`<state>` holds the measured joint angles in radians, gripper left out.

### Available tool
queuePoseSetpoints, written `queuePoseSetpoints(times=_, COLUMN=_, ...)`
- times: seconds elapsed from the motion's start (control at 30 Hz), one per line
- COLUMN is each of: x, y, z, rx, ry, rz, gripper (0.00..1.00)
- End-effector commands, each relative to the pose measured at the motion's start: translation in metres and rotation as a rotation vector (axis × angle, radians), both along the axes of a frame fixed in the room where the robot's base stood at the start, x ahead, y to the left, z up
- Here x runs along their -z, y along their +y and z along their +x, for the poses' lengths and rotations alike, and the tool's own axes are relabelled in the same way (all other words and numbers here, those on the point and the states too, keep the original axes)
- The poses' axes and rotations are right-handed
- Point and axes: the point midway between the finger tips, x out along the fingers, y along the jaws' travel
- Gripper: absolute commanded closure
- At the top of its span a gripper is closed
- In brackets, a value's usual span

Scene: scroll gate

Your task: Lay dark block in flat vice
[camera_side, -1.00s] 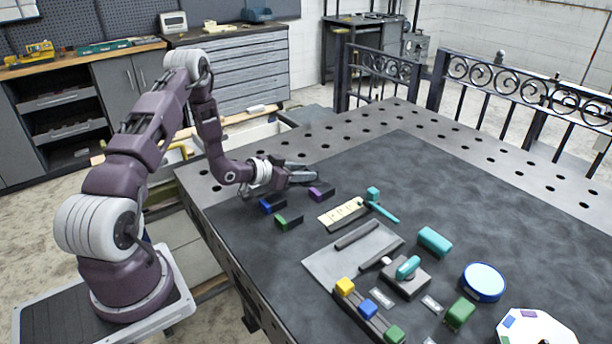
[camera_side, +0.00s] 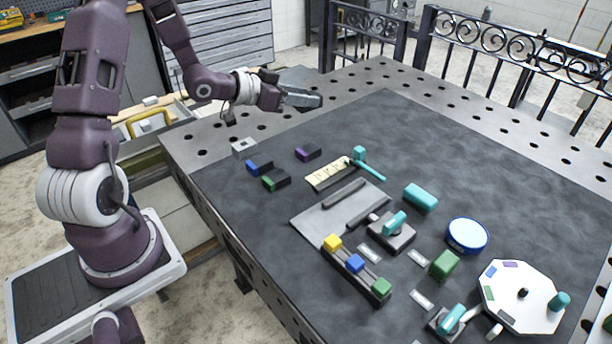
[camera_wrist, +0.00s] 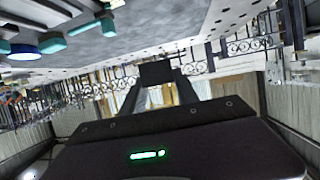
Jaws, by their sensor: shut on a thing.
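My gripper (camera_side: 302,97) is raised above the back left of the dark mat, fingers pointing right. In the wrist view a dark block (camera_wrist: 156,72) sits between its fingertips, and the gripper is shut on it. The block is hard to make out against the fingers in the side view. A flat grey plate with two dark bars (camera_side: 318,221) lies mid-mat and looks like the flat vice. A dark base with a teal handle (camera_side: 394,224) adjoins its right side. No block is seen between the bars. My gripper is well apart from it, up and to the left.
Blue (camera_side: 259,167), green (camera_side: 275,182) and purple (camera_side: 308,153) dark-ended blocks lie left, near a grey piece (camera_side: 243,147). A cream strip (camera_side: 327,175), a teal block (camera_side: 421,198), a rail with coloured blocks (camera_side: 369,282) and a round blue-rimmed dish (camera_side: 467,236) surround the plate.

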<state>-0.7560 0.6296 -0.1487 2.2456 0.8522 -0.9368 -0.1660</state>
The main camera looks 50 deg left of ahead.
Motion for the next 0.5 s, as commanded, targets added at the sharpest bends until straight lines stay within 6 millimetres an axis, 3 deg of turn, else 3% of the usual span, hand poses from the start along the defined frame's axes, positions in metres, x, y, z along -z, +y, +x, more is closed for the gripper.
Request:
queuePoseSetpoints(times=0.1, x=-0.027, y=-0.052, z=-0.021, rx=0.079, ry=-0.003, rz=0.003, gripper=1.0)
queuePoseSetpoints(times=0.2, x=-0.04, y=-0.086, z=-0.04, rx=0.132, ry=0.0, rz=0.007, gripper=1.0)
queuePoseSetpoints(times=0.33, x=-0.047, y=-0.11, z=-0.056, rx=0.171, ry=0.004, rz=0.012, gripper=1.0)
queuePoseSetpoints(times=0.5, x=-0.049, y=-0.114, z=-0.059, rx=0.178, ry=0.005, rz=0.012, gripper=1.0)
